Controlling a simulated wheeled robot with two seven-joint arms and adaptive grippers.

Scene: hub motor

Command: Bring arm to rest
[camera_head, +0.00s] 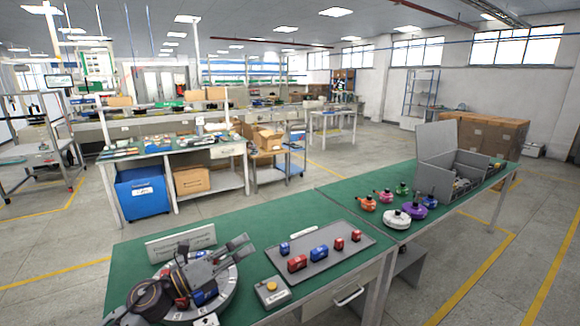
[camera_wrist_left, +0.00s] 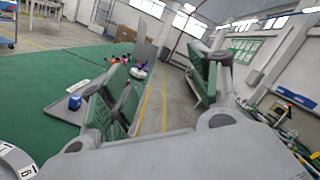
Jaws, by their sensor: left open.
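My left arm (camera_head: 150,298) comes in from the lower left of the head view, over the green bench. Its left gripper (camera_head: 242,247) is open and empty above a round grey station (camera_head: 225,287), left of the grey tray. In the left wrist view the two green-padded fingers of my left gripper (camera_wrist_left: 165,82) stand wide apart with nothing between them. The arm and gripper hide much of the round station and what lies on it. My right gripper is in neither view.
A grey tray (camera_head: 345,232) holds several red and blue parts. A button box (camera_head: 271,293) and a sign plate (camera_head: 181,243) flank the station. Several coloured round parts, including a white one (camera_head: 396,219), and an open grey case (camera_head: 434,180) are further right. Bare green surface (camera_head: 255,220) lies behind.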

